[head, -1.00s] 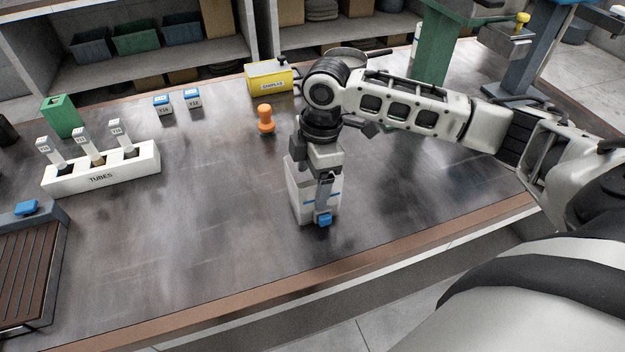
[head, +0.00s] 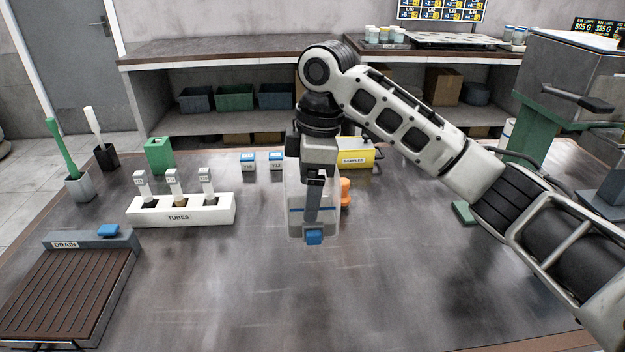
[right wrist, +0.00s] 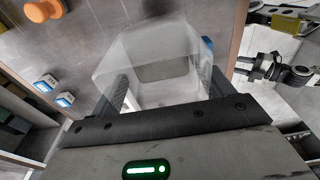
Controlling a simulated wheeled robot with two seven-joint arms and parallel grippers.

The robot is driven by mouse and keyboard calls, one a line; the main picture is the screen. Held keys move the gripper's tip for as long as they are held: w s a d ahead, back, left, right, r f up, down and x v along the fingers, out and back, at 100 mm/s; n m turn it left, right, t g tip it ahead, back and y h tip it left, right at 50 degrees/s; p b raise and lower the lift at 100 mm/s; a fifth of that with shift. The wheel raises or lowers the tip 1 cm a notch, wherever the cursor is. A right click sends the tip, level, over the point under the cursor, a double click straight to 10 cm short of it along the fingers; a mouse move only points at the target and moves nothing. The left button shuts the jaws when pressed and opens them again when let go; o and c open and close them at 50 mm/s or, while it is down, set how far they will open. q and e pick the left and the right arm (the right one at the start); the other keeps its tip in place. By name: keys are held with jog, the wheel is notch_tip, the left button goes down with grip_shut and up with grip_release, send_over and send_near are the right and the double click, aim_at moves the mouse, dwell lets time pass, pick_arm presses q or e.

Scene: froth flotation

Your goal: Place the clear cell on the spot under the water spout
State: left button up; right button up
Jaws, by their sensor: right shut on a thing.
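The clear cell (head: 328,218) is a see-through box with a blue line on its side. My right gripper (head: 312,222) is shut on it from above, fingers on opposite sides, over the middle of the bench. In the right wrist view the cell (right wrist: 150,62) sits between my two fingers (right wrist: 160,85), roughly upright. Whether its base touches the bench is hard to tell. I cannot make out a water spout or a marked spot under it. What looks like my left gripper (right wrist: 262,67) shows at the right of the wrist view, away from the cell; its opening is unclear.
An orange knobbed piece (head: 346,192) and a yellow samples box (head: 357,158) stand just behind the cell. The tubes rack (head: 215,213) is to its left, the drain tray (head: 118,275) front left. A green stand (head: 535,135) is at right. The front middle bench is clear.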

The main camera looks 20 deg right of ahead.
aim_at(329, 212)
jog(key=shift+w+a+r, duration=0.1)
jog(key=shift+a+r, duration=0.05)
jog(key=s+f+m, duration=0.1)
jog(key=m, duration=0.1)
jog(key=s+d+f+m, duration=0.1)
jog(key=m, duration=0.1)
jog(key=s+d+f+m, duration=0.1)
jog(key=m, duration=0.1)
jog(key=shift+s+d+f+t+h, duration=0.25)
jog(key=shift+s+t+h, duration=0.05)
jog(key=shift+s+h, duration=0.1)
jog(key=s+d+f+m, duration=0.2)
jog(key=s+f+m, duration=0.2)
jog(key=s+m, duration=0.4)
jog(key=shift+m+h, duration=0.3)
jog(key=shift+m, duration=0.3)
jog(key=shift+w, duration=0.1)
